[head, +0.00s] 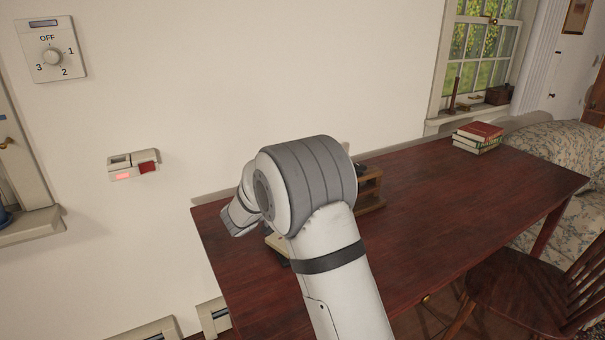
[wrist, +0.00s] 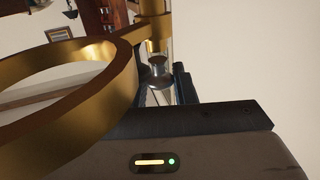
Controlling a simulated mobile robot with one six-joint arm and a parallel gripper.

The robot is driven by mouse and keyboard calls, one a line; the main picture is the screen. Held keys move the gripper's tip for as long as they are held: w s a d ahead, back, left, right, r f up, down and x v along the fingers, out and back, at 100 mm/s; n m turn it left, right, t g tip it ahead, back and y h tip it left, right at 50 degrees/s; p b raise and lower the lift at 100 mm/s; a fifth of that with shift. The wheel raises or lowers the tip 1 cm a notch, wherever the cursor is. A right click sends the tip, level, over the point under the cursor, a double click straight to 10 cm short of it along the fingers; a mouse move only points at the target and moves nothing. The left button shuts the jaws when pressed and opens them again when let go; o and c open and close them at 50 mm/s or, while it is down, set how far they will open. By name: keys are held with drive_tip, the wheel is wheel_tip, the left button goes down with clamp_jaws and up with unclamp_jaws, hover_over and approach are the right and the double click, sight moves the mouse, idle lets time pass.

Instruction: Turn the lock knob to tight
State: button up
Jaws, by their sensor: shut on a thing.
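In the wrist view, a small silvery knob (wrist: 159,71) sits by a brass upright (wrist: 153,28), and I take it to be the lock knob. A large brass ring (wrist: 75,85) joined to the upright fills the left side. My gripper (wrist: 166,88) has its dark jaws shut at the silvery knob, which is partly hidden by ring and jaws. No tight marking is readable. In the head view my arm hides the gripper's tips and the brass fitting, low over the left end of the table (head: 450,205).
A small wooden stand (head: 371,190) is partly hidden behind my arm. Books (head: 478,137) lie at the table's far end, and a chair (head: 520,290) stands at its front. A dial panel (head: 52,50) and a red-lit switch (head: 134,165) are on the wall. The table's middle is clear.

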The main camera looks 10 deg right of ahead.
drive_tip(key=shift+m+g+h+p, duration=0.5)
drive_tip(key=shift+m+g, duration=0.1)
drive_tip(key=shift+g, duration=0.2)
drive_tip(key=o, duration=0.9)
drive_tip(key=v, duration=0.8)
drive_tip(key=shift+r, duration=0.1)
